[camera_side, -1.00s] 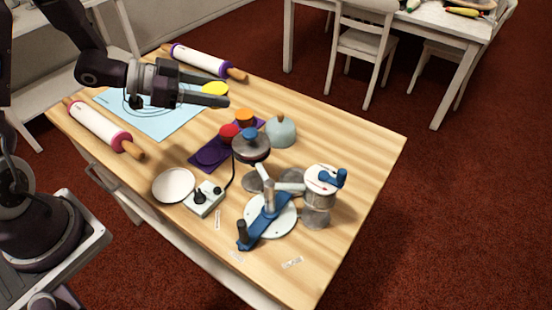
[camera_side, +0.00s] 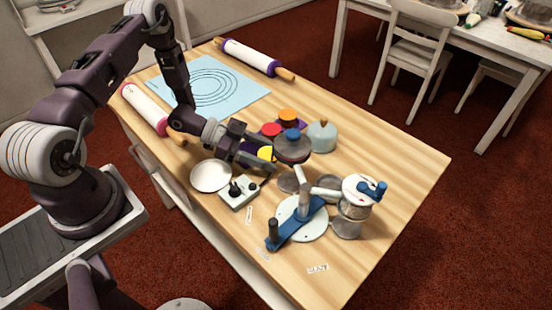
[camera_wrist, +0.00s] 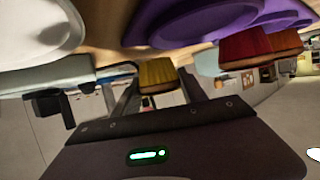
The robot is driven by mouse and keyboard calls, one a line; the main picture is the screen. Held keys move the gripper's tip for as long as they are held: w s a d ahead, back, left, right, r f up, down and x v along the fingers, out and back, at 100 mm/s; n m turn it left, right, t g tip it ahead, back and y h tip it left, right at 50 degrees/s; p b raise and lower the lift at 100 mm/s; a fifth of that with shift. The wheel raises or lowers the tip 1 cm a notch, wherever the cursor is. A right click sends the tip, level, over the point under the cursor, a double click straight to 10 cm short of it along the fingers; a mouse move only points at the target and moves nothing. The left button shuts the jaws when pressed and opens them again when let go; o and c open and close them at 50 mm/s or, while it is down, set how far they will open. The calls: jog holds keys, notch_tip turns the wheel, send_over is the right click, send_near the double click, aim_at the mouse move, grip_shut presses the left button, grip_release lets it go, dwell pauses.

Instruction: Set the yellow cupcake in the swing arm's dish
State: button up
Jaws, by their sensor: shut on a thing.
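The yellow cupcake (camera_side: 266,153) is between the fingers of my gripper (camera_side: 258,158), which is shut on it. In the wrist view, the cupcake (camera_wrist: 158,76) shows between the fingertips. In the side view they are at the near purple mat, left of the round grey lidded thing; how high they are is hard to tell. The blue swing arm (camera_side: 302,222) lies across a white disc (camera_side: 317,229), with a black upright post at its near end and a grey post near its far end. A small grey round dish (camera_side: 288,183) shows behind it; whether it belongs to the arm is unclear.
Red (camera_side: 271,129) and orange (camera_side: 287,115) cupcakes sit beyond my gripper. A blue-knobbed grey round thing (camera_side: 292,152) and a teal dome (camera_side: 321,138) stand close right. A white plate (camera_side: 211,176) and control box (camera_side: 239,192) are near. A metal pot (camera_side: 348,224) stands right.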

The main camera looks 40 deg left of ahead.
jog(key=shift+w+d, duration=0.3)
jog(key=shift+d, duration=0.2)
jog(key=shift+w+d, duration=0.3)
jog(key=shift+d, duration=0.2)
jog(key=shift+a+f, duration=0.2)
jog(key=shift+f, duration=0.4)
jog(key=o, duration=1.4)
jog(key=shift+f, duration=0.15)
jog(key=shift+c, duration=0.2)
